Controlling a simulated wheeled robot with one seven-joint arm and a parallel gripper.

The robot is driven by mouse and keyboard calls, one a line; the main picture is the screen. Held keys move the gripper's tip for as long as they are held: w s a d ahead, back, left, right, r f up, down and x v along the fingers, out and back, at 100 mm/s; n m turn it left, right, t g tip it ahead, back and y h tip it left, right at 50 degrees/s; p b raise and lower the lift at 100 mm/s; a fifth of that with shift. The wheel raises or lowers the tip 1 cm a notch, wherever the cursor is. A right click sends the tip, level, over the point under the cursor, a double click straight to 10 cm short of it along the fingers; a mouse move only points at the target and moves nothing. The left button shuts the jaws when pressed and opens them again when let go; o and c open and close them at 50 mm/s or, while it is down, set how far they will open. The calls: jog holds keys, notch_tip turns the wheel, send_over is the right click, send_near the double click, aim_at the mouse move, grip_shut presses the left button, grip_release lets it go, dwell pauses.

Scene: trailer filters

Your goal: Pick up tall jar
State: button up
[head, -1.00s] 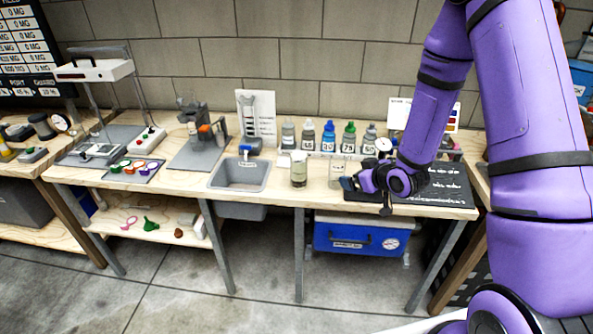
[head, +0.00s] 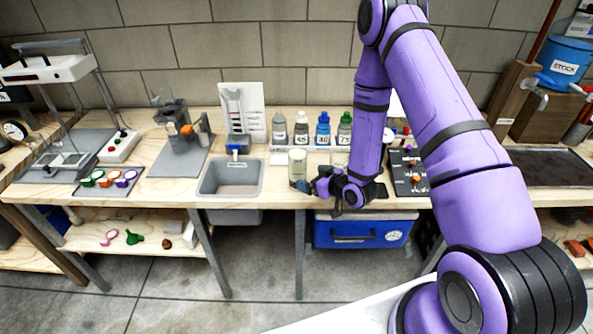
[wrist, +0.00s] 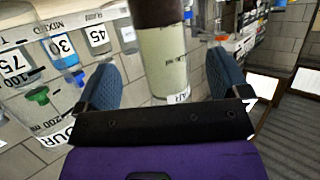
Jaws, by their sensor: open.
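The tall jar (head: 298,168) stands upright on the workbench, just right of the sink in the head view. It is clear with pale greenish contents and a label. In the wrist view the jar (wrist: 165,60) shows between the two blue finger pads, with a dark band across its upper part in the picture. My gripper (head: 318,188) is just right of the jar in the head view. In the wrist view my gripper (wrist: 165,85) is open, with visible gaps between each pad and the jar. My arm hides part of the bench behind it.
Several labelled bottles (head: 323,132) stand in a row behind the jar. A grey sink (head: 230,178) lies to its left. A black board (head: 412,172) lies right of my arm. A blue cooler (head: 362,232) sits below the bench.

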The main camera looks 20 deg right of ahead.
aim_at(304, 174)
jog(key=shift+x, duration=2.75)
jog(key=shift+r, duration=0.15)
jog(key=c, duration=1.3)
